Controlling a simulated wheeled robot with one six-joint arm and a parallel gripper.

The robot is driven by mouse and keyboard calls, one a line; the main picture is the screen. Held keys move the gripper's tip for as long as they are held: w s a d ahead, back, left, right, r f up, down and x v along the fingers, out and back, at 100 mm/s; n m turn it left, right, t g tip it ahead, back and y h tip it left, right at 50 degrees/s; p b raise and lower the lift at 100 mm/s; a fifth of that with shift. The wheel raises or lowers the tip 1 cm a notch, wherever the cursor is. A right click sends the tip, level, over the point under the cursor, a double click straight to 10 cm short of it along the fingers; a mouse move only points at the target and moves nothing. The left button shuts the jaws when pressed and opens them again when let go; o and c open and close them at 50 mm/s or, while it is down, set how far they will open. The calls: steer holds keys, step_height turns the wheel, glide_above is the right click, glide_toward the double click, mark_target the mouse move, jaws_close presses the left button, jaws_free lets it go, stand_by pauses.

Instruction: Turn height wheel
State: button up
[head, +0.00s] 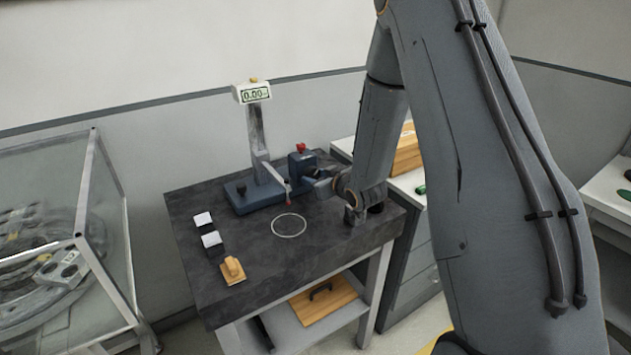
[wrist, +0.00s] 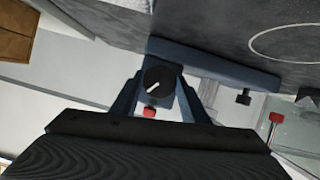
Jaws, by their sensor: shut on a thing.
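A height gauge stands on the dark bench, with a blue base (head: 258,192), a grey column (head: 262,135) and a display (head: 254,94) reading 0.00. A black wheel with a white mark (wrist: 158,82) shows in the wrist view on the blue gauge body. My gripper (wrist: 160,90) is shut on this wheel, one finger on each side. In the head view my gripper (head: 321,180) reaches the gauge from the right and hides the wheel. A red knob (head: 301,147) tops the blue block; it also shows in the wrist view (wrist: 149,112).
The dark bench (head: 265,255) carries two black-and-white blocks (head: 212,239), a wooden piece (head: 232,269) and a thin pale ring (head: 289,225). A glass-walled case (head: 60,230) stands at left. A drawer cabinet (head: 408,285) is at right. The bench front is mostly clear.

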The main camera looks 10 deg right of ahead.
steer(key=n+b, duration=0.1)
steer(key=n+h+b, duration=0.1)
steer(key=b, duration=0.1)
steer(key=shift+a+f+t+h, duration=0.15)
steer(key=shift+t+h, duration=0.15)
steer(key=shift+s+n+t+h+b, duration=0.1)
steer(key=shift+n+t+h+b, duration=0.5)
steer(key=shift+n+b, duration=1.05)
steer(key=o, duration=1.1)
steer(key=shift+s, duration=0.15)
steer(key=b+v, duration=0.1)
steer(key=v, duration=0.6)
steer(key=shift+s+a+r+b, duration=0.15)
steer(key=shift+s+r+b, duration=0.15)
steer(key=shift+b, duration=0.1)
steer(key=shift+f, duration=0.1)
